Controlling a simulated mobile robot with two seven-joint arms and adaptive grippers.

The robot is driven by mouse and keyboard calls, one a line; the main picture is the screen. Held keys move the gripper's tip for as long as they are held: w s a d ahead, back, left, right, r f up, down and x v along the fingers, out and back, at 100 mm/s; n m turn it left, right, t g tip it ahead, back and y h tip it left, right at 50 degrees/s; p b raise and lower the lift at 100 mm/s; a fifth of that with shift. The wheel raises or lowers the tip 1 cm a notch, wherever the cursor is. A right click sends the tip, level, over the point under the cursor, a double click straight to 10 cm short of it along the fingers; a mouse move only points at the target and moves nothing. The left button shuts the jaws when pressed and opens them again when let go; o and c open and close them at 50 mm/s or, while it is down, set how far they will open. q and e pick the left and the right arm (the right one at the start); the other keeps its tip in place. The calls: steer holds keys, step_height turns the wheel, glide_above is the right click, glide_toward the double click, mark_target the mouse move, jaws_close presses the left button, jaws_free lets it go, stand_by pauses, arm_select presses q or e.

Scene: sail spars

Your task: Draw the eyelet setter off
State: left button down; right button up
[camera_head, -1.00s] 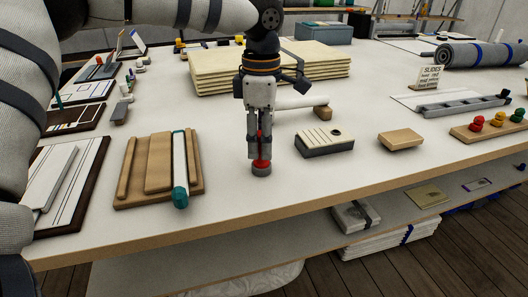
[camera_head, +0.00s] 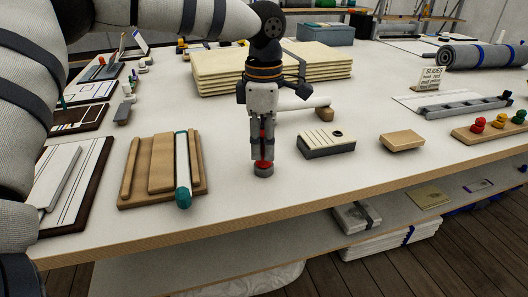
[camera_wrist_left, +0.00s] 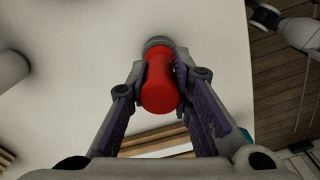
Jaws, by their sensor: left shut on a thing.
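The eyelet setter (camera_head: 263,164), which I take to be the red-handled tool, stands upright near the table's front edge. Its round grey end (camera_head: 263,172) shows below the fingers, at or very near the tabletop; I cannot tell whether they touch. In the left wrist view its red body (camera_wrist_left: 160,88) lies between the two fingers, with the grey end beyond it. My left gripper (camera_head: 262,156) points straight down and is shut on the red body. The fingers hide part of it in the head view. My right gripper does not show.
A wooden grooved board (camera_head: 160,165) with a teal-ended white rod (camera_head: 182,170) lies left of the gripper. A slotted block (camera_head: 326,142) and a wooden block (camera_head: 401,140) lie to the right. A white roll (camera_head: 305,103) lies just behind. Stacked cream cloth (camera_head: 315,65) is farther back.

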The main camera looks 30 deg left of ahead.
arm_select(q)
steer(key=shift+r+p, duration=0.55)
steer(key=shift+r, duration=2.3)
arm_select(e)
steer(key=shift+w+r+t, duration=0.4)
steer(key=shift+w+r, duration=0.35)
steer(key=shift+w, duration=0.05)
